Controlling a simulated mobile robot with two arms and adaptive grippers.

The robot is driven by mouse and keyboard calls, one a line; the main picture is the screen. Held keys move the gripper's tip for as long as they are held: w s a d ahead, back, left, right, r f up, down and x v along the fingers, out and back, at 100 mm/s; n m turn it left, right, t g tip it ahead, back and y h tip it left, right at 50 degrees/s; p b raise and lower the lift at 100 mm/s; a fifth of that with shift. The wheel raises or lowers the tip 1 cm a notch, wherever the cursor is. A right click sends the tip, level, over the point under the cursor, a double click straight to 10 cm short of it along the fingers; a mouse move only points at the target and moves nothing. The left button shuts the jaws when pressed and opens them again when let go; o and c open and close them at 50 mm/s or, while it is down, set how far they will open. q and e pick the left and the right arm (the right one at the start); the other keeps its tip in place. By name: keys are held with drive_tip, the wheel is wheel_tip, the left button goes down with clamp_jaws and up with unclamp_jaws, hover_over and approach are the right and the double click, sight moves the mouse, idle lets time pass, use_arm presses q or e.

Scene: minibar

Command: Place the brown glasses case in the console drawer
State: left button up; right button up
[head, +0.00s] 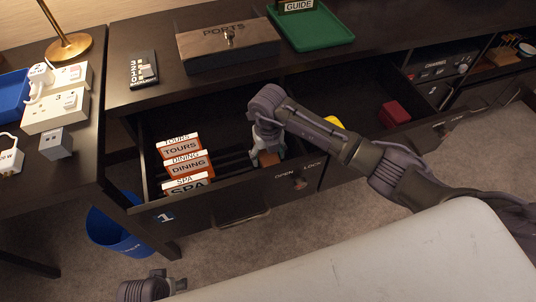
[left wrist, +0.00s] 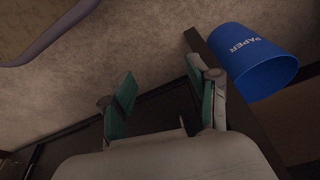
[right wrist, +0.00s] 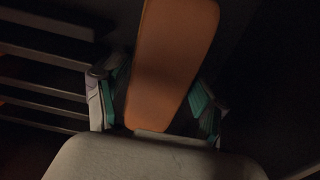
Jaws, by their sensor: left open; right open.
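The brown glasses case (right wrist: 168,65) is between the spread fingers of my right gripper (right wrist: 160,108) in the right wrist view, with a finger on each side. In the head view my right gripper (head: 267,138) reaches down into the right part of the open drawer marked 1 (head: 235,205). A small part of the case (head: 268,158) shows beneath it, inside the drawer. I cannot tell whether the case rests on the drawer floor. My left gripper (left wrist: 160,100) is open and empty over the floor side; in the head view it shows at the bottom edge.
Tabbed cards for tours, dining and spa (head: 185,165) stand in the left part of the drawer. An open drawer to the right holds a red box (head: 394,114). A blue paper bin (head: 118,230) stands below left. A wooden ports box (head: 228,45) sits on the console top.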

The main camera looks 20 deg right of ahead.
use_arm(q)
wheel_tip(320, 180, down, 7)
drive_tip(key=s+p, duration=0.2)
drive_tip(key=shift+s+a+g, duration=0.15)
drive_tip(key=shift+s+g, duration=0.05)
drive_tip(key=shift+g, duration=0.1)
use_arm(e)
wheel_tip(320, 180, up, 12)
drive_tip(key=shift+r, duration=0.1)
